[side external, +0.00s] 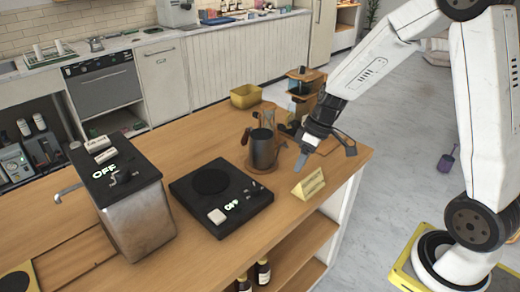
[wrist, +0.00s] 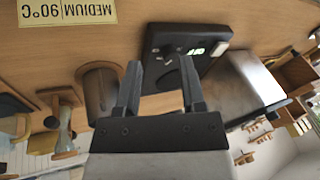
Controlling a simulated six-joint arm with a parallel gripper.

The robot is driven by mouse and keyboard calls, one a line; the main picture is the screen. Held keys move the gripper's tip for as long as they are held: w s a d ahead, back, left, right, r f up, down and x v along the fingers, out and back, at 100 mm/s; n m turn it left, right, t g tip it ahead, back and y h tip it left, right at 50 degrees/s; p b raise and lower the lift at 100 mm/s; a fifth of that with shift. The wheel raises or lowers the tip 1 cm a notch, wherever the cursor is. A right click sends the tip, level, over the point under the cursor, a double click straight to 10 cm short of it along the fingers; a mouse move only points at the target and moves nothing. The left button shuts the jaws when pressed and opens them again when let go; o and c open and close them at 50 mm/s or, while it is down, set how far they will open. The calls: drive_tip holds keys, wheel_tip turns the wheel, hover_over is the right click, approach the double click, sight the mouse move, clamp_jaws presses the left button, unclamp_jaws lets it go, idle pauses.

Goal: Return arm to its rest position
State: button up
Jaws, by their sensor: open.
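My white arm reaches in from the right over the wooden counter. My gripper (side external: 325,155) is above the counter's right part, right of a dark metal pitcher (side external: 263,150) and behind a small yellow sign (side external: 308,184). In the wrist view my gripper (wrist: 160,68) has its two fingers apart, with nothing held between them. The pitcher (wrist: 97,90) shows just left of the fingers there, apart from them as far as I can tell.
A black hot plate (side external: 221,195) reading OFF stands left of the sign. A metal boiler box (side external: 138,215), also reading OFF, stands farther left. A wooden rack (side external: 305,82) and yellow bin (side external: 245,96) are at the counter's back. Open floor (side external: 400,130) lies to the right.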

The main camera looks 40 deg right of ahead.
drive_tip(key=s+a+m+t+h, duration=0.1)
drive_tip(key=s+a+m+h, duration=0.3)
drive_tip(key=s, duration=0.5)
drive_tip(key=shift+s, duration=0.3)
idle(0.8)
